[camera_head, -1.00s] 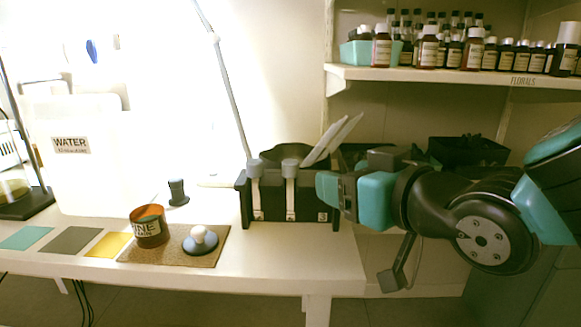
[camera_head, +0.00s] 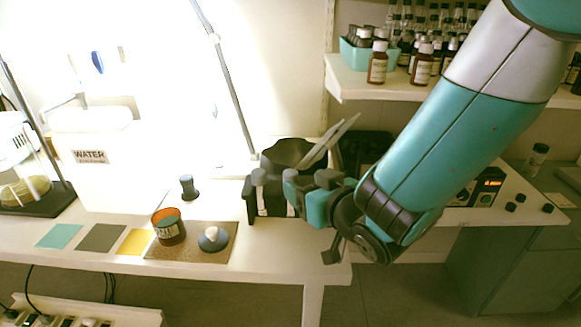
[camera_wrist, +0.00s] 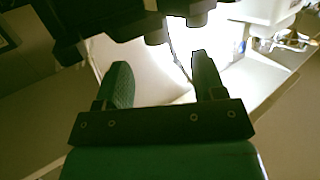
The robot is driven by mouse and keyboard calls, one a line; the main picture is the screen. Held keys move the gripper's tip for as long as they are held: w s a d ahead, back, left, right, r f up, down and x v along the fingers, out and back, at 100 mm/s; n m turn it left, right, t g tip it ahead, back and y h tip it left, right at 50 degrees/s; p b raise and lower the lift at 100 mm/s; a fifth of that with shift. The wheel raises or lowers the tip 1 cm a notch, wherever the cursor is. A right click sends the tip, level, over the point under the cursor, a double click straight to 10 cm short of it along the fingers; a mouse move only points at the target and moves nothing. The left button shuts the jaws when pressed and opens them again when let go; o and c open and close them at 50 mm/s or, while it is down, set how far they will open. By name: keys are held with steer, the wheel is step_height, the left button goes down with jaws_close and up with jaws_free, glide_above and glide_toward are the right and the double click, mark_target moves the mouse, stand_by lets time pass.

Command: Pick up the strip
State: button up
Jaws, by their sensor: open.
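Two pale flat strips (camera_head: 332,140) lean up and to the right out of a black box (camera_head: 250,205) on the table's right end. Grey rounded knobs (camera_head: 258,176) sit along the box's front edge, with a pale upright band below. My gripper (camera_head: 306,181) is at the box's front right and hides part of it. In the wrist view, my gripper (camera_wrist: 160,72) has its two fingers apart with nothing between them. The dark box underside and knobs (camera_wrist: 156,32) show beyond the fingertips. The pale strips cannot be made out in the wrist view.
A brown jar (camera_head: 168,228) and a white-knobbed grey disc (camera_head: 213,239) rest on a cork mat (camera_head: 190,256). Coloured cards (camera_head: 100,238) lie to the left. A lamp pole (camera_head: 228,80) rises behind. A bottle shelf (camera_head: 350,82) overhangs at the right.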

mark_target(295, 176)
steer(key=shift+d+p+x, duration=0.2)
steer(key=shift+p+x, duration=0.45)
steer(key=shift+x, duration=2.45)
steer(key=c, duration=0.8)
